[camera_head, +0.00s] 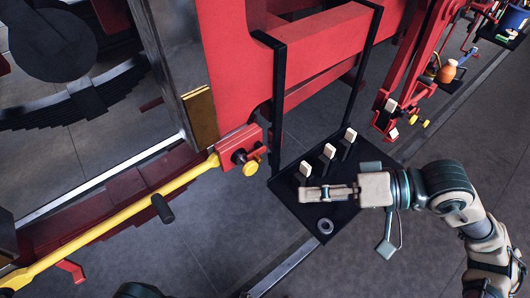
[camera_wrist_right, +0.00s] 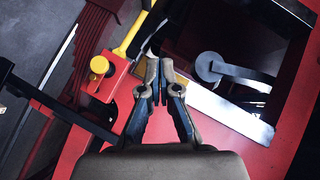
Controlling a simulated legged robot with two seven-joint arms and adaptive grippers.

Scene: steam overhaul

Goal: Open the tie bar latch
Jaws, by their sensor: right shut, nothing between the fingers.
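The yellow tie bar (camera_head: 110,222) runs from the lower left up to a red end bracket (camera_head: 236,145) in the head view. A short black handle (camera_head: 162,208) sticks out from the bar. At the bracket sit a dark round part and a yellow knob (camera_head: 250,168), probably the latch. The right wrist view shows the yellow knob (camera_wrist_right: 99,64) on its red block (camera_wrist_right: 103,84), left of the fingers, and part of the yellow bar (camera_wrist_right: 132,34). My right gripper (camera_head: 303,194) is shut and empty, over the black tray, right of and apart from the knob. My left gripper is not seen.
A black hanging tray (camera_head: 283,192) holds several white-topped upright pieces (camera_head: 329,151) and a metal ring (camera_head: 325,226). Its black hanger straps (camera_head: 278,100) rise to a red beam (camera_head: 310,72). More red linkage (camera_head: 405,75) stands at the upper right. Grey floor is clear at lower right.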

